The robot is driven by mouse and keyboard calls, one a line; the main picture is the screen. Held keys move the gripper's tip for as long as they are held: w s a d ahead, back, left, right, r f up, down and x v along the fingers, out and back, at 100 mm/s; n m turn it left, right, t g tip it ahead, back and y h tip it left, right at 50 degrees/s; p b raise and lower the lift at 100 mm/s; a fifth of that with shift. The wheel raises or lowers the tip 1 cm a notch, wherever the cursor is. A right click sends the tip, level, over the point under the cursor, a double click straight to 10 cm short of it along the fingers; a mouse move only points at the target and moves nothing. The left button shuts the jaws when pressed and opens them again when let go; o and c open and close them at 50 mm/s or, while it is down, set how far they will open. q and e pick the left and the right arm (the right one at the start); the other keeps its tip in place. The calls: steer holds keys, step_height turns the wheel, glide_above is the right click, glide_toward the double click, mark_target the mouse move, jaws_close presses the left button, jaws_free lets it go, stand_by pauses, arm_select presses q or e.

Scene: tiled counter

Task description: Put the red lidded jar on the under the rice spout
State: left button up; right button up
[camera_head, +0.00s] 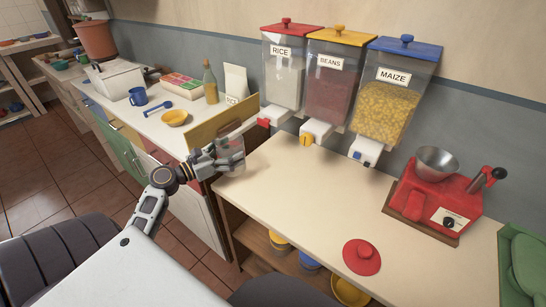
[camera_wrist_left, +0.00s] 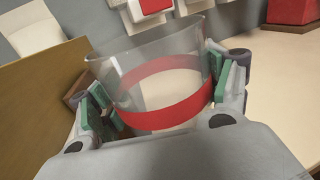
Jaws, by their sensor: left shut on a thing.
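My left gripper (camera_head: 212,158) is at the left end of the counter, below and to the left of the rice spout (camera_head: 265,124). It is shut on a clear open-topped jar with a red band; the jar (camera_wrist_left: 165,92) fills the middle of the left wrist view, between the finger pads. In the head view the jar (camera_head: 236,158) is partly hidden by the fingers. A red lid (camera_head: 361,257) with a knob lies apart on the counter front. The rice dispenser (camera_head: 283,70) has a red lid and hangs on the wall. My right gripper does not show.
The beans dispenser (camera_head: 331,80) and maize dispenser (camera_head: 385,100) hang to the right of the rice one. A red grinder (camera_head: 436,200) stands at the right. A wooden panel (camera_head: 215,120) rises beside the jar. The middle of the counter (camera_head: 310,190) is clear.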

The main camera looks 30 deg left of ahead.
arm_select(q)
steer(key=shift+r, duration=0.1)
steer(key=x, duration=1.8)
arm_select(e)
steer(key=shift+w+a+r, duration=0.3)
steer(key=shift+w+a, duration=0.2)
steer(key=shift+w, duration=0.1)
arm_select(q)
steer(key=shift+d, duration=0.1)
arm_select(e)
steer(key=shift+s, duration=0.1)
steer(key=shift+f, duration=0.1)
arm_select(q)
steer(key=shift+f+b, duration=1)
steer(key=shift+f, duration=0.75)
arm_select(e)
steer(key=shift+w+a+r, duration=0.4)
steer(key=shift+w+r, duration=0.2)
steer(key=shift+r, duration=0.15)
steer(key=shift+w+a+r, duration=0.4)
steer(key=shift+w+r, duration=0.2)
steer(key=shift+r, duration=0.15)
